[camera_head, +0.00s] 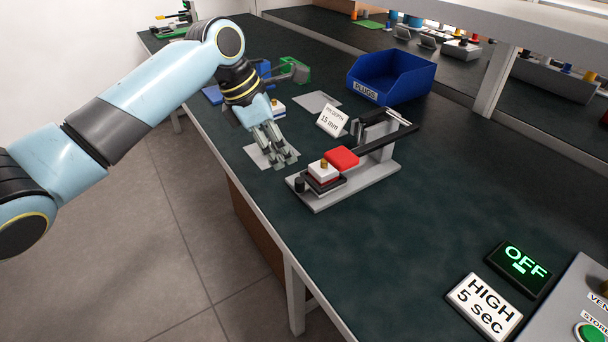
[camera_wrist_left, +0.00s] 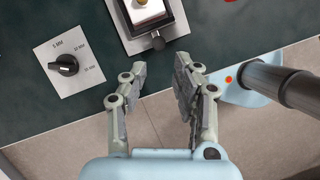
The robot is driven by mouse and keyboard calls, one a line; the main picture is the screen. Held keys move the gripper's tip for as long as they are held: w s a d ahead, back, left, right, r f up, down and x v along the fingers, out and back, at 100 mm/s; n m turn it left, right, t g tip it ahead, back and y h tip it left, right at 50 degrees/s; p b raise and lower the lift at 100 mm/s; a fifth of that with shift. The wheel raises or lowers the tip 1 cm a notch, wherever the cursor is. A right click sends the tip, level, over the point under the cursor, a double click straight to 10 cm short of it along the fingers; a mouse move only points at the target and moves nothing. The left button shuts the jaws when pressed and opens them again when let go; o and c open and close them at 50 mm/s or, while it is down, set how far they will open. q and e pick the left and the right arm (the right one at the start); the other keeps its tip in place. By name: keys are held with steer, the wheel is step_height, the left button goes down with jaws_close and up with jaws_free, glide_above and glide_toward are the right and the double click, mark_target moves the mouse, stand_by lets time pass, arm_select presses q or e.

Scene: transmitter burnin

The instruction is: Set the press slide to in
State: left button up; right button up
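The press (camera_head: 365,178) has a grey base, a black arm and a red pad (camera_head: 342,158). Its slide, a dark tray (camera_head: 325,187) with a black knob (camera_head: 300,185), sits at the front end of the base, out in front of the red pad. A white block (camera_head: 323,172) with a brass piece on top rests in the tray. The knob also shows in the left wrist view (camera_wrist_left: 158,43), beyond my fingertips. My left gripper (camera_head: 284,161) is open and empty, left of the knob and apart from it; it also shows in the left wrist view (camera_wrist_left: 168,68). My right gripper is not in view.
A dial plate (camera_wrist_left: 85,80) lies beside the press. A "15 mm" sign (camera_head: 332,121) and a blue "PLUGS" bin (camera_head: 412,80) stand behind. An OFF display (camera_head: 520,268) and a "HIGH 5 sec" sign (camera_head: 484,305) are at front right. Bench between them and the press is clear.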

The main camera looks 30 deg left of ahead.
mark_target(298, 180)
arm_select(q)
steer(key=b+x, duration=0.1)
steer(key=x, duration=0.7)
steer(key=shift+a+f+b, duration=0.1)
steer(key=shift+a+b, duration=0.05)
steer(key=shift+b, duration=0.2)
steer(key=shift+w+f, duration=0.2)
steer(key=shift+f, duration=0.3)
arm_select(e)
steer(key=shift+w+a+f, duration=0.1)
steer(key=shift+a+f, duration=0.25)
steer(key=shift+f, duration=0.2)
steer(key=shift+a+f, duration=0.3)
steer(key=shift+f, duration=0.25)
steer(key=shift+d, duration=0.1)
arm_select(q)
jaws_close()
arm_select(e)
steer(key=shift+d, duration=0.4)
